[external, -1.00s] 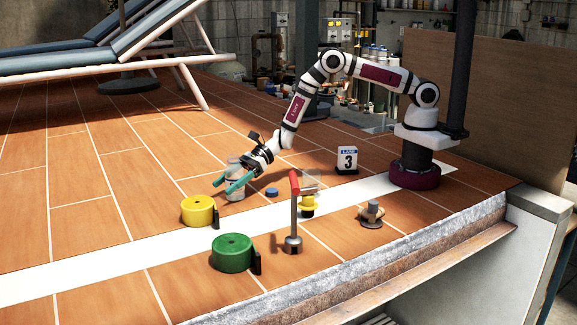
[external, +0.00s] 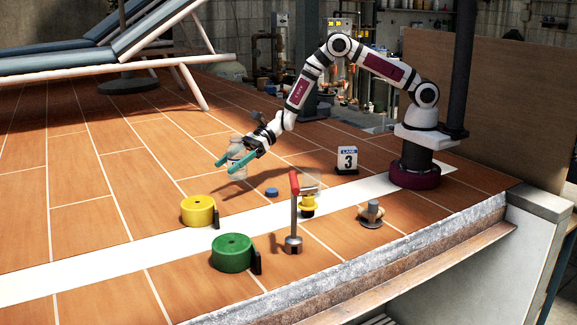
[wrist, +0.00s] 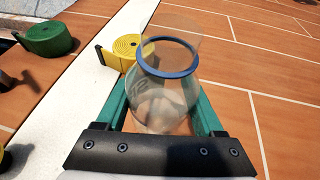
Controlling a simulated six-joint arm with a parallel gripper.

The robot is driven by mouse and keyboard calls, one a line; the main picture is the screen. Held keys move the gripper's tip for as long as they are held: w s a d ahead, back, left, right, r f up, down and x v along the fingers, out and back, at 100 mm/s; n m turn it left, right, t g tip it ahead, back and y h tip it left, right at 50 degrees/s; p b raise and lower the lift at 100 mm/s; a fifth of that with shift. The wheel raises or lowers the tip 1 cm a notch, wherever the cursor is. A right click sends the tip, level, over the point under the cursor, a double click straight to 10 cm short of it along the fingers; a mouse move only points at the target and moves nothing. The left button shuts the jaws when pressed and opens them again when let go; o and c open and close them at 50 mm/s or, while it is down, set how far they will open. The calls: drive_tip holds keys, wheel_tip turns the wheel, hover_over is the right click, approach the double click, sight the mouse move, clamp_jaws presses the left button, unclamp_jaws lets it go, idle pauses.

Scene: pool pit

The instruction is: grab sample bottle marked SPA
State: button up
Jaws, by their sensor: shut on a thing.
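A clear sample bottle with a blue ring at its neck (wrist: 165,95) is between the teal fingers of my gripper (wrist: 163,118) in the wrist view. In the external view the bottle (external: 237,158) is upright, held above the tiled deck by my gripper (external: 240,161), with its shadow on the tiles below. My gripper is shut on the bottle. Its marking is not readable in either view.
A yellow coil (external: 198,211) and a green coil (external: 231,252) lie at the front left. Open deck lies left.

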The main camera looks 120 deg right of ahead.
drive_tip(key=s+d+r, duration=0.5)
drive_tip(key=s+d, duration=0.1)
drive_tip(key=s, duration=0.1)
drive_tip(key=shift+d+r, duration=0.15)
drive_tip(key=shift+r, duration=0.2)
idle(1.4)
